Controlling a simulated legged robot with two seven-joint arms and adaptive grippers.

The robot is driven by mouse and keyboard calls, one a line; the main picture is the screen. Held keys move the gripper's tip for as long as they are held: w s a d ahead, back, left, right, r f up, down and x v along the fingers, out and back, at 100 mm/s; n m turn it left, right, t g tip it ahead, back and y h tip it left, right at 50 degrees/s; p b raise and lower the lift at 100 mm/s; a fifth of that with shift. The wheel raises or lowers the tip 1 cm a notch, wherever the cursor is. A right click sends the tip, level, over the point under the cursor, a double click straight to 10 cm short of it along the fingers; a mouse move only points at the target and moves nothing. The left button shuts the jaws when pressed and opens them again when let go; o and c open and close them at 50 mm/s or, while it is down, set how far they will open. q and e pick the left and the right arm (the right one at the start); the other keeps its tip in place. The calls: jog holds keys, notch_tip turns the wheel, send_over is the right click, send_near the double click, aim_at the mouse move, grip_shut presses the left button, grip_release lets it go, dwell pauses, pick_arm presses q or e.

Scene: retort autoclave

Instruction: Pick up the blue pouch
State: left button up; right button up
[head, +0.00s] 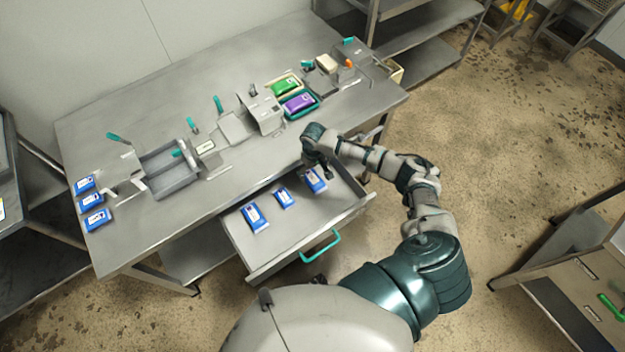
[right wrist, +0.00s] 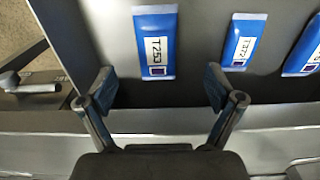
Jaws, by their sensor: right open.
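Three blue pouches with white labels lie flat in the open drawer: the right one (head: 315,180), a smaller middle one (head: 285,198) and the left one (head: 254,217). My right gripper (head: 326,172) is open and empty above the drawer's back right part, by the right pouch. In the right wrist view its spread fingers (right wrist: 160,88) frame a blue pouch (right wrist: 155,45) marked T253, which lies just ahead of the tips. The smaller pouch (right wrist: 243,42) and the third pouch (right wrist: 307,50) are off to the right there. My left gripper is not in view.
The drawer (head: 290,240) has raised walls and a teal handle (head: 320,246). Several other blue pouches (head: 91,200) lie at the table's left end. Trays with a green pouch (head: 284,88) and a purple pouch (head: 299,103) stand behind the arm, beside metal fixtures (head: 262,112).

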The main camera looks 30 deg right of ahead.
aim_at(314, 179)
notch_tip(314, 179, down, 4)
jog(key=shift+r, duration=0.15)
jog(key=f, duration=0.1)
jog(key=f+b, duration=0.1)
jog(key=f, duration=0.2)
jog(key=shift+w+d+f, duration=0.2)
jog(key=shift+w+d, duration=0.05)
jog(key=shift+w, duration=0.1)
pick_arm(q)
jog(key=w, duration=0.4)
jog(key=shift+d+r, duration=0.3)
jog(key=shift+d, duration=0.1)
pick_arm(e)
jog(key=c, duration=1.3)
